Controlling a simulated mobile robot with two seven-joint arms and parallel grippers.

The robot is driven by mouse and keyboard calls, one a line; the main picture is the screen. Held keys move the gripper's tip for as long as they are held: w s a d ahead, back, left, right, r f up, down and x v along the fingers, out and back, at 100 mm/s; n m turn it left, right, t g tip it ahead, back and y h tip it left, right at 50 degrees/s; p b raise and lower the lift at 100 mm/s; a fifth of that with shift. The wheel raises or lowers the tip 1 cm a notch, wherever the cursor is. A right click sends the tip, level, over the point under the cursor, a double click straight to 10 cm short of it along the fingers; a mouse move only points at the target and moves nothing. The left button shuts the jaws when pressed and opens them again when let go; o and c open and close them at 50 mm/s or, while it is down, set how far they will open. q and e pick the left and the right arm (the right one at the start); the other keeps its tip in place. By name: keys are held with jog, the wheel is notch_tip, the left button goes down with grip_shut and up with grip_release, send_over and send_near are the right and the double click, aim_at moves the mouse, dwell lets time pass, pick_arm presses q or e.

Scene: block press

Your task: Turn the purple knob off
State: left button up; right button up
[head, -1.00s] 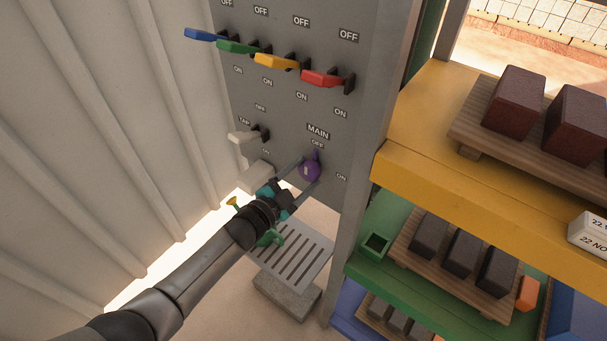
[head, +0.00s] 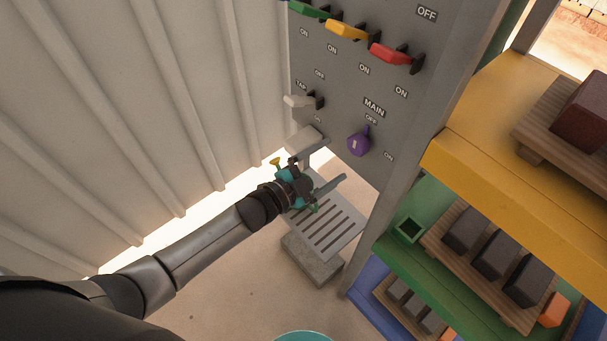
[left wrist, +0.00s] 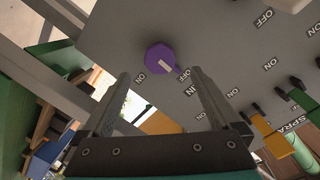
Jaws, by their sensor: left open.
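The purple knob (head: 358,145) is on the grey panel (head: 345,75) below the MAIN label. Its narrow pointer is turned up towards the OFF mark; the ON mark is to its lower right. My left gripper (head: 333,160) is open and empty, below and left of the knob and apart from it. In the left wrist view, the knob (left wrist: 158,60) shows whole beyond the open fingertips of the gripper (left wrist: 159,75), with its pointer towards the MAIN label. My right gripper is not in view.
Green, yellow (head: 347,31) and red (head: 390,54) levers and a pale lever (head: 299,101) stick out of the panel. A slatted grey stand (head: 325,225) is below. Shelves with dark blocks are at right, a corrugated wall (head: 130,120) at left.

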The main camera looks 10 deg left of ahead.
pick_arm(q)
jog(key=v, duration=0.7)
jog(key=shift+s+a, duration=0.25)
jog(key=shift+s, duration=0.1)
jog(key=shift+f, duration=0.1)
jog(key=s+a+f+n+g+y+b, duration=0.1)
jog(key=s+a+f+n+y+b, duration=0.15)
jog(key=f, duration=0.65)
jog(key=s+a+f+n+g+y+b, duration=0.1)
jog(key=s+a+f+n+g+y, duration=0.15)
jog(key=f, duration=0.55)
jog(key=s+a+f+n+g+y+b, duration=0.1)
jog(key=s+a+f+n+y+b, duration=0.2)
jog(key=f, duration=0.6)
jog(key=s+f+n+g+b, duration=0.1)
jog(key=s+f+n+g, duration=0.1)
jog(key=s+f, duration=0.4)
jog(key=s+f+n+g+y+b, duration=0.1)
jog(key=s+f+g, duration=0.2)
jog(key=s, duration=1)
jog(key=s+a+f+n+g+b, duration=0.1)
jog(key=s+f+n+g, duration=0.1)
jog(key=s+f, duration=0.7)
jog(key=shift+s+f+n+g+y, duration=0.3)
jog(key=shift+g+y, duration=0.1)
jog(key=shift+g, duration=0.15)
